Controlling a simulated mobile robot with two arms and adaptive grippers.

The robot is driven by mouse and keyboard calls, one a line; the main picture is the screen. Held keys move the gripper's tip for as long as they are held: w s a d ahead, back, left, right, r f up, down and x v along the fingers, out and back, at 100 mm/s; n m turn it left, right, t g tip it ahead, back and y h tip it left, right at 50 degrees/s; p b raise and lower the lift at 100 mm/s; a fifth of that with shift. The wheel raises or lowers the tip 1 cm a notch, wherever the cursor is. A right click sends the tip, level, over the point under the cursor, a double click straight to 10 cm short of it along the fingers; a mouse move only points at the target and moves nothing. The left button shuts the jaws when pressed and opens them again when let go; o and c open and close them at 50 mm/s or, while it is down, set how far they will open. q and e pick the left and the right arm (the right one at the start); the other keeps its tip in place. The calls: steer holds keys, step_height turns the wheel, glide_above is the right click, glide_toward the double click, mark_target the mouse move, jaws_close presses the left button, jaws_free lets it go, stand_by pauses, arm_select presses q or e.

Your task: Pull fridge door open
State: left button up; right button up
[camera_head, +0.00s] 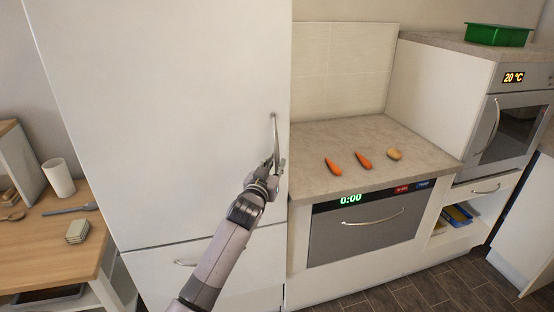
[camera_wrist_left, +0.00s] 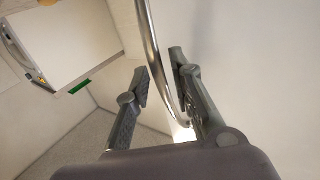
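The fridge door (camera_head: 170,110) is a tall, plain white panel at the left centre of the head view, and it looks closed. Its curved metal handle (camera_head: 275,132) stands upright near the door's right edge. My left gripper (camera_head: 274,166) is at the lower part of this handle. In the left wrist view the handle (camera_wrist_left: 152,45) runs down between the two fingers of my left gripper (camera_wrist_left: 158,66). The fingers are apart, with visible gaps beside the bar. The handle's lower end is partly hidden by the right finger. My right gripper is not in view.
A counter (camera_head: 325,135) with two carrots (camera_head: 363,160) and a potato (camera_head: 395,154) is right of the fridge, above an oven (camera_head: 365,232). A wooden table (camera_head: 60,235) with a cup (camera_head: 59,178) stands close on the left. A lower door (camera_head: 150,270) sits beneath the fridge door.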

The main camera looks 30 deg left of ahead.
arm_select(q)
steer(key=shift+x, duration=1.05)
steer(key=shift+c, duration=0.2)
jaws_close()
